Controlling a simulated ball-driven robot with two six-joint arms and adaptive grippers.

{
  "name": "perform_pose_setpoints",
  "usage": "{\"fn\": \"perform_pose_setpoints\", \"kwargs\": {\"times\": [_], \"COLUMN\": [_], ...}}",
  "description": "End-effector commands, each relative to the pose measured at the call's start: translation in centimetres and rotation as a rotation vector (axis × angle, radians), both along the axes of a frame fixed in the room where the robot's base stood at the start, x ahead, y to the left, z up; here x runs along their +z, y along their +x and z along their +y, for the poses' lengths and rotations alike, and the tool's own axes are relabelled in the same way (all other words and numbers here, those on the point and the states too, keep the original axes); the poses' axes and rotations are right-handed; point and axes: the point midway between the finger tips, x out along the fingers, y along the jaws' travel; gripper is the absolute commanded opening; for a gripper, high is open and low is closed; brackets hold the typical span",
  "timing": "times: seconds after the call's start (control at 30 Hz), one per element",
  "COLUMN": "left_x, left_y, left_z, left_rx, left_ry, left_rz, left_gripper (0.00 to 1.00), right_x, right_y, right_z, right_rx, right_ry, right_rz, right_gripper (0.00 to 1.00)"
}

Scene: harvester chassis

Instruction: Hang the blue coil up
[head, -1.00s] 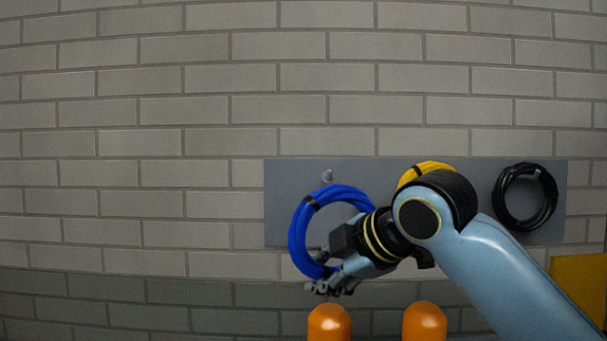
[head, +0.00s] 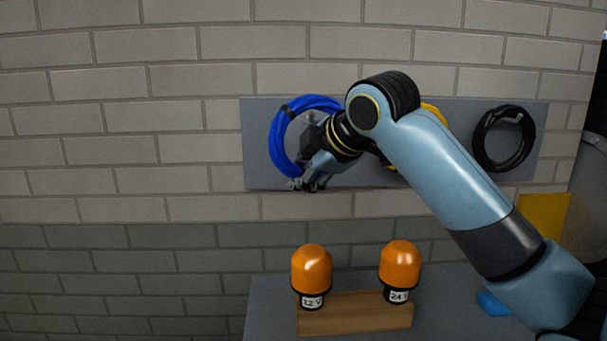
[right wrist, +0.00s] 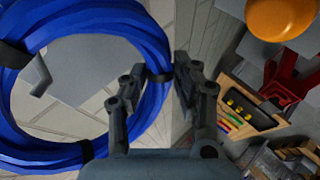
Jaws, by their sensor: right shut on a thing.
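The blue coil (head: 279,150) is in front of the left part of the grey wall panel (head: 258,172), upright, with black bands around it. My right gripper (head: 310,184) is shut on the lower part of its ring. In the right wrist view the fingers (right wrist: 160,78) close on one side of the coil (right wrist: 152,118). A grey hook (right wrist: 38,75) shows within the ring's opening there, near a black band. I cannot tell whether the coil touches or rests on the hook. My left gripper is not in view.
A yellow coil (head: 431,109), partly behind my right arm, and a black coil (head: 483,146) hang on the panel. Below, orange lamps labelled 12 V (head: 312,268) and 24 V (head: 400,264) stand on a wooden block (head: 350,315). A yellow plate (head: 545,213) is at the right.

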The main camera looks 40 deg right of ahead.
Motion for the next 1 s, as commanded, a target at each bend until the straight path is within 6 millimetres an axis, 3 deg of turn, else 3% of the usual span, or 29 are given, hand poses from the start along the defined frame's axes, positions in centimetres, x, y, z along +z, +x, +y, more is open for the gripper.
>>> {"fn": "perform_pose_setpoints", "kwargs": {"times": [1.0], "left_x": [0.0], "left_y": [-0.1], "left_z": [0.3], "left_rx": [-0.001], "left_ry": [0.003], "left_rz": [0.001], "left_gripper": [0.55], "right_x": [-0.3], "right_y": [5.6], "right_z": [-3.5], "right_rx": [0.000], "right_ry": [0.001], "right_rz": [-0.002], "right_gripper": [0.00]}}
